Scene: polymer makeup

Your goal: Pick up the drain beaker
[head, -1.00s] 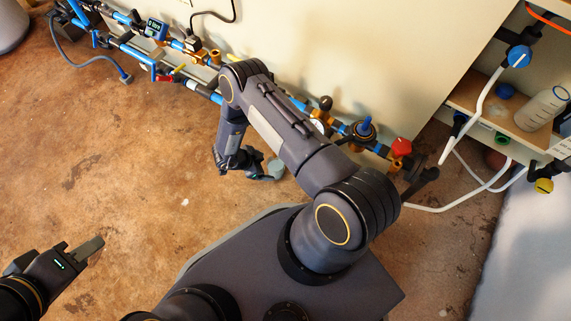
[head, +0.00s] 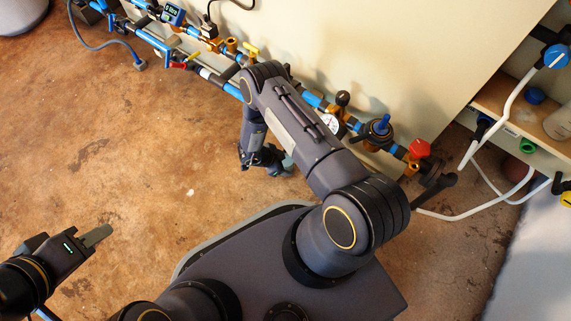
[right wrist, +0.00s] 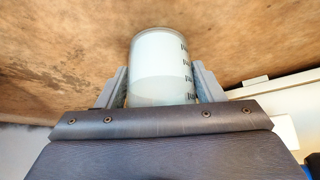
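The drain beaker (right wrist: 160,65), a clear cylinder with dark marks on its right side and a pale lower part, stands between the fingers of my right gripper (right wrist: 160,88) in the right wrist view. A finger lies against each side, so the gripper appears shut on it. Its lower end is hidden by the gripper body. In the head view my right gripper (head: 268,160) is small, partly behind my right arm, above the floor, with a greyish bit of the beaker (head: 287,165) beside it. My left gripper (head: 95,237) is at lower left, seen edge-on and empty; its opening cannot be judged.
A blue and brass pipe run (head: 215,75) with valves and a gauge follows the beige wall (head: 370,50). At right is a shelf (head: 515,100) with a bottle (head: 560,122), a blue cap and white hoses. The brown floor (head: 130,150) at left is open.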

